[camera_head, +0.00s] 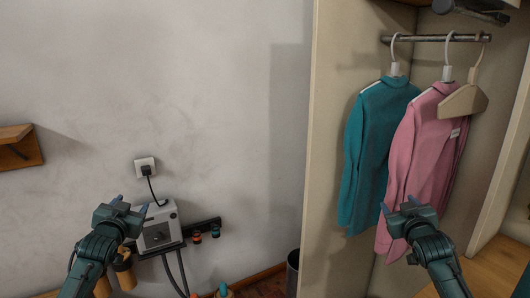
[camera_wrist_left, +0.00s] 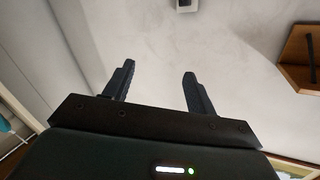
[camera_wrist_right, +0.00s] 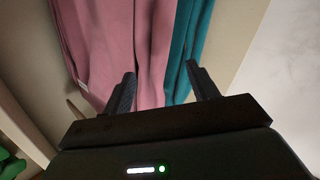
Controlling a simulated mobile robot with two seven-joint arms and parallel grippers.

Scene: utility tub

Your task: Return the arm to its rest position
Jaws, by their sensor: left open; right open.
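My left gripper (camera_head: 130,203) is raised at the lower left of the head view, in front of the wall. Its two fingers stand apart with nothing between them, as the left wrist view also shows (camera_wrist_left: 157,82). My right gripper (camera_head: 398,209) is raised at the lower right, in front of the wardrobe. Its fingers are apart and empty. In the right wrist view (camera_wrist_right: 162,85) the pink and teal garments show beyond the fingers. I cannot tell how far they are from the fingertips.
A teal garment (camera_head: 374,150) and a pink garment (camera_head: 428,150) hang from a rail (camera_head: 425,38) in the open wardrobe. An empty hanger (camera_head: 463,101) hangs beside them. A grey box (camera_head: 158,230) is plugged into a wall socket (camera_head: 145,166). A wooden shelf (camera_head: 18,155) is at far left.

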